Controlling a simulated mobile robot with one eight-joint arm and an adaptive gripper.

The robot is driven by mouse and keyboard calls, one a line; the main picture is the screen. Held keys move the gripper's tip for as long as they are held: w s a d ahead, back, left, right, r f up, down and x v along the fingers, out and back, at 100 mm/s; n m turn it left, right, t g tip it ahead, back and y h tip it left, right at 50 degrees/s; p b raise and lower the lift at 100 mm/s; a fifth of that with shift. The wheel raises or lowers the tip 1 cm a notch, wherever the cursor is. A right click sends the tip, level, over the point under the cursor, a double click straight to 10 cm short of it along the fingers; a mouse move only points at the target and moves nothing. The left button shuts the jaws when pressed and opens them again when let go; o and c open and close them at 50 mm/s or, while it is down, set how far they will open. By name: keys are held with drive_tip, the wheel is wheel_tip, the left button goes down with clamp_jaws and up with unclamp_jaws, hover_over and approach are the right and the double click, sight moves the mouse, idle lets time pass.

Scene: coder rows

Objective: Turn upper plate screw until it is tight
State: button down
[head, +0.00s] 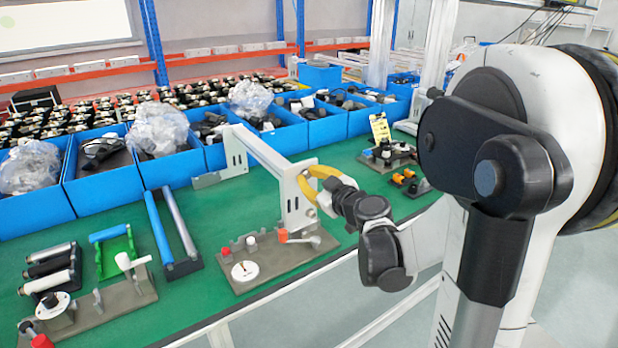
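A white frame stands on the green table (212,270), with a left end plate (236,152), a long bar (262,152) and a right end plate (291,207). My gripper (306,182), with yellow fingers, is at the upper part of the right end plate, coming from the right. The fingers overlap the plate in the picture. I cannot make out the upper plate screw; it is too small or hidden by the fingers. Whether the fingers are shut on it, or touch the plate, I cannot tell.
A grey fixture (272,262) with a white dial and a red knob is just in front of the right plate. Blue bins (97,190) line the back. Blue and grey rollers (158,232) and another fixture (95,310) lie left. A small fixture (388,158) is behind right.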

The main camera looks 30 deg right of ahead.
drive_tip(key=m+y, duration=0.1)
drive_tip(key=m, duration=0.3)
drive_tip(key=shift+d+m, duration=0.1)
drive_tip(key=shift+m, duration=0.3)
drive_tip(key=m+y, duration=0.1)
drive_tip(key=m, duration=0.2)
drive_tip(key=shift+w+m+b, duration=0.1)
drive_tip(key=shift+m+b, duration=0.2)
drive_tip(key=shift+b, duration=0.1)
drive_tip(key=c, duration=1.5)
unclamp_jaws()
drive_tip(key=shift+o, duration=0.2)
